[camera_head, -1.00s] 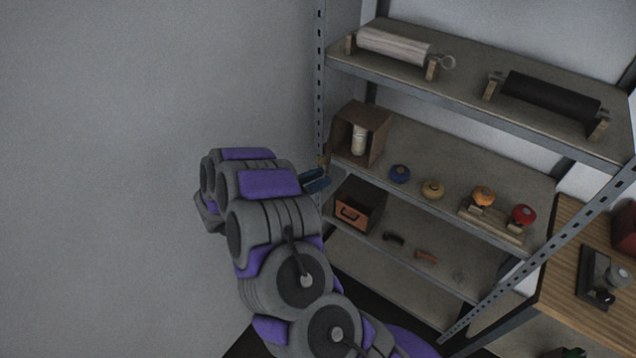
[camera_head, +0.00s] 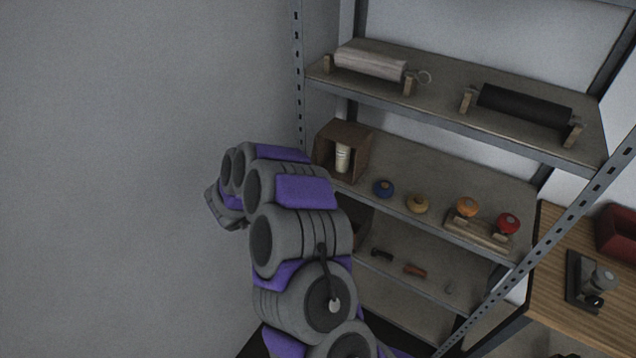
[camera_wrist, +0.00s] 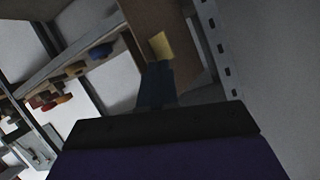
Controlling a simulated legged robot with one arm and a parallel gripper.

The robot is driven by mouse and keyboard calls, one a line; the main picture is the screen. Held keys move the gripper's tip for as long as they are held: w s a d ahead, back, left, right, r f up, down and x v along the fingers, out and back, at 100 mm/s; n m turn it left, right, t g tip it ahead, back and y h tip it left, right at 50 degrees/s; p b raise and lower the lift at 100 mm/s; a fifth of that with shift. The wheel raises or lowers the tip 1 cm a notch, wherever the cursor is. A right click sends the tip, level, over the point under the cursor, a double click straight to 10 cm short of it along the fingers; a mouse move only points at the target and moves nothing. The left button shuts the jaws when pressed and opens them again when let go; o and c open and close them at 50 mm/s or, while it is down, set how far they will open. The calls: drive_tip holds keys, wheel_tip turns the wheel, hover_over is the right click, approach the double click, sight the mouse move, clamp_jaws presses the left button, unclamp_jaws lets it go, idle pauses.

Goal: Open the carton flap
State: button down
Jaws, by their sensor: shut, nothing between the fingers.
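The brown carton (camera_head: 354,137) stands at the left end of the middle shelf. Its front is open to view, and a pale bottle (camera_head: 342,158) stands inside. A narrow brown panel, seemingly the flap (camera_head: 320,160), shows at its left side. In the wrist view a brown carton panel (camera_wrist: 150,18) with a yellow tab (camera_wrist: 160,45) lies just beyond my gripper (camera_wrist: 157,68). The dark blue fingers are shut and empty, with the tips close to the tab; I cannot tell if they touch.
A perforated metal post (camera_head: 299,90) stands left of the carton. Blue (camera_head: 383,188), yellow (camera_head: 417,204), orange (camera_head: 467,207) and red (camera_head: 508,224) round items sit right of it. Rollers lie on the shelf above. A wooden bench (camera_head: 560,260) is at right. Grey wall fills the left.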

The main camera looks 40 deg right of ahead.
drive_tip(key=w+d+r+n+t+y+b, duration=0.2)
drive_tip(key=w+d+r+n+t+y, duration=0.1)
drive_tip(key=w+r+n+t+y, duration=0.45)
drive_tip(key=s+d+n+g+y+b, duration=0.1)
drive_tip(key=s+d+n+g+y, duration=0.2)
drive_tip(key=s, duration=0.6)
drive_tip(key=s+d+g+y+b, duration=0.1)
drive_tip(key=s+d+g+y, duration=0.1)
drive_tip(key=s+d+y, duration=0.35)
drive_tip(key=w+a+f+h+b, duration=0.2)
drive_tip(key=w+f, duration=0.3)
drive_tip(key=f, duration=0.3)
drive_tip(key=shift+w+a+b, duration=0.3)
drive_tip(key=shift+a+b, duration=0.25)
drive_tip(key=shift+a, duration=0.3)
drive_tip(key=shift+a+r+t+p, duration=0.1)
drive_tip(key=shift+r+t+p, duration=0.05)
drive_tip(key=shift+t+p, duration=0.15)
